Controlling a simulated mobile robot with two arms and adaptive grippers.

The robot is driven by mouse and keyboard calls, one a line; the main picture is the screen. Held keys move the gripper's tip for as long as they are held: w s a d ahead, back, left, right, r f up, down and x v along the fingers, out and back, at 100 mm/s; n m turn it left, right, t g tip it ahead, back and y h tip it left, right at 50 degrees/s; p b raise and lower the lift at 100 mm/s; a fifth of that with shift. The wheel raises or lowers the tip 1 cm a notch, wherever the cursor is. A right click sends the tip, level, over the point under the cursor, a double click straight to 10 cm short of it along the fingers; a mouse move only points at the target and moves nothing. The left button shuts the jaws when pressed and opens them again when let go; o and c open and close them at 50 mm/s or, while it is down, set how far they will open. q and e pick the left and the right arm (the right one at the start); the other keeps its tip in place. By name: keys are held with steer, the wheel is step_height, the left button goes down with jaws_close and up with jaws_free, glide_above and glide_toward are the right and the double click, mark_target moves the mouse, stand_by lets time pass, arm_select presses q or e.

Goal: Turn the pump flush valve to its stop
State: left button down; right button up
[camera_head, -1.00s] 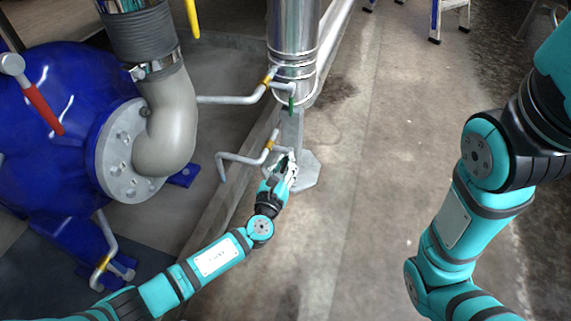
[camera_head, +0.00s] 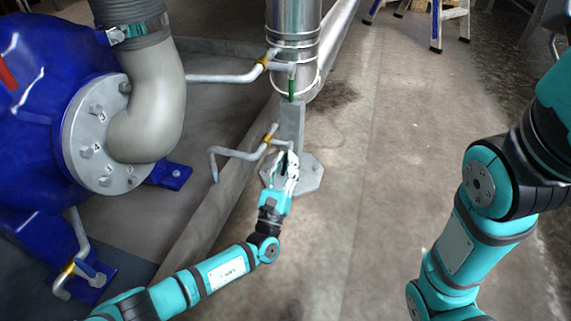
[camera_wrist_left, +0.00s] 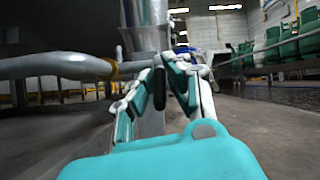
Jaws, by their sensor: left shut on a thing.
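A thin grey pipe with a yellow-ringed valve (camera_head: 269,138) runs from the left to the foot of the steel column. My left gripper (camera_head: 287,166) is at the right end of this valve and is shut on its handle, which the fingers mostly hide in the head view. In the left wrist view, a dark, upright valve handle (camera_wrist_left: 159,88) shows between the fingers of the left gripper (camera_wrist_left: 160,78). How far the handle is turned cannot be told. My right arm shows at the right, but its gripper is out of view.
A second valve with a green handle (camera_head: 291,87) hangs just above. The blue pump (camera_head: 35,130) with its grey elbow pipe (camera_head: 152,115) fills the left. The steel column (camera_head: 292,35) stands behind my left gripper. The floor (camera_head: 375,170) to the right is clear.

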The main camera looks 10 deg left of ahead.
mark_target(285, 170)
arm_select(q)
steer(key=shift+w+d+f+t, duration=0.1)
steer(key=shift+f+t, duration=0.05)
steer(key=shift+t, duration=0.45)
steer(key=c, duration=1.3)
jaws_free()
steer(key=shift+c, duration=0.2)
steer(key=shift+v, duration=3.75)
